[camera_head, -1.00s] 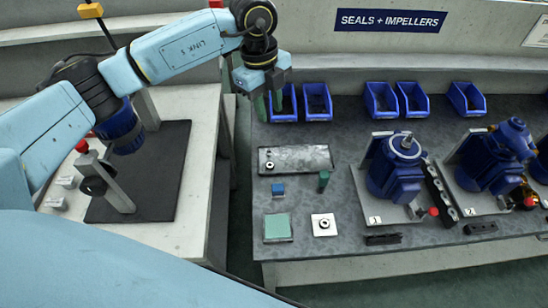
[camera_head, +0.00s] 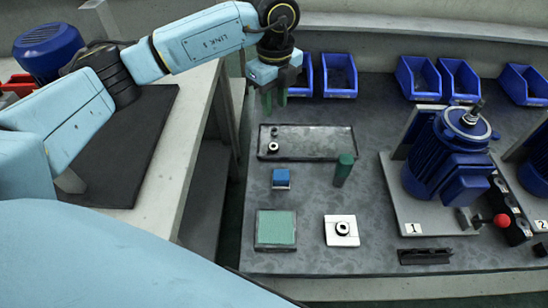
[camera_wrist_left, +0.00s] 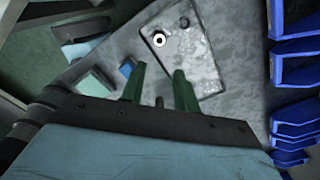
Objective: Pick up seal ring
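A small white ring with a dark centre (camera_head: 273,148), apparently a seal ring, lies in the left part of the shallow grey tray (camera_head: 320,155). It also shows in the wrist view (camera_wrist_left: 159,40), beyond the fingertips. A smaller dark ring-like part (camera_head: 275,132) lies just behind it. Another ring, dark and light (camera_head: 342,228), sits on a white square plate (camera_head: 342,240) nearer the front. My left gripper (camera_head: 275,101) is above the bench behind the tray, its green fingers apart and empty; the wrist view shows the gap between them (camera_wrist_left: 159,84). My right gripper is out of view.
A blue block (camera_head: 281,178), a green cylinder (camera_head: 344,169) and a green-topped pad (camera_head: 276,228) stand in front of the tray. Blue bins (camera_head: 339,76) line the back. A blue pump (camera_head: 448,155) stands at right. A side table (camera_head: 190,165) is at left.

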